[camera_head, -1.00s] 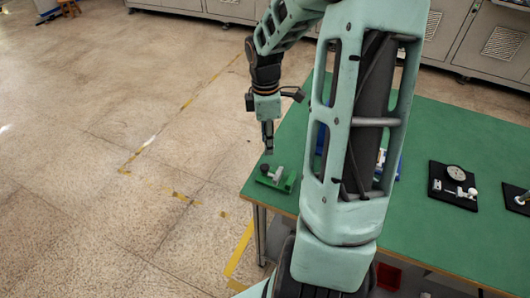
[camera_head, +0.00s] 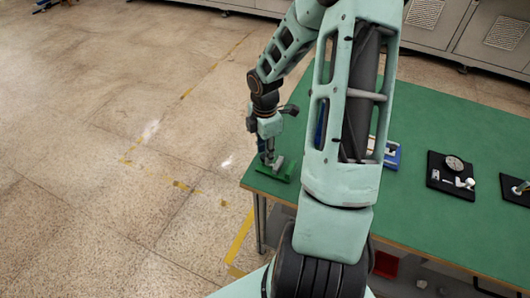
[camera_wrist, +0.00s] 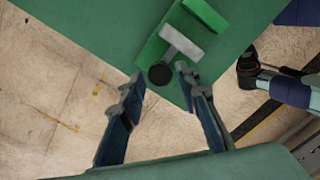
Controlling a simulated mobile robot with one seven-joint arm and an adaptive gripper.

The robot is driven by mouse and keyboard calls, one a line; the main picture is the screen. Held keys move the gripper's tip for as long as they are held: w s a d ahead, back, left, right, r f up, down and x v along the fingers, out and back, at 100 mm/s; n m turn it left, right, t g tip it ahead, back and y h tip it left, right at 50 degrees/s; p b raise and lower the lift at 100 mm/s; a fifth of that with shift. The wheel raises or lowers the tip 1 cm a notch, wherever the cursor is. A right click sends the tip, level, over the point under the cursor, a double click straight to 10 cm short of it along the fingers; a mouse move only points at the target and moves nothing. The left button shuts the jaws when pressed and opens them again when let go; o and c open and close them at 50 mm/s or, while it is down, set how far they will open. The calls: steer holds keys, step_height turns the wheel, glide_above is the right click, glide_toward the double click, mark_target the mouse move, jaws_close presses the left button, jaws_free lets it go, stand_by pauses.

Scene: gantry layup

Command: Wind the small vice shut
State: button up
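The small vice is a green block with a light grey jaw piece and a black round knob. In the head view the vice (camera_head: 284,174) sits at the table's left corner. In the wrist view the vice (camera_wrist: 205,15) lies at the top, with its knob (camera_wrist: 160,74) nearest me. My gripper (camera_head: 268,158) is just above the knob end of the vice. In the wrist view my gripper (camera_wrist: 158,82) is open, with one finger on each side of the knob and visible gaps between. I cannot tell whether the fingertips are level with the knob.
The green table (camera_head: 455,130) extends to the right. A black plate with a dial gauge (camera_head: 452,172) stands there, and a blue item (camera_head: 391,154) shows partly behind my arm. A red bin (camera_head: 385,264) is under the table. The floor on the left is clear.

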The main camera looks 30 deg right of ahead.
steer(key=shift+f, duration=0.25)
jaws_close()
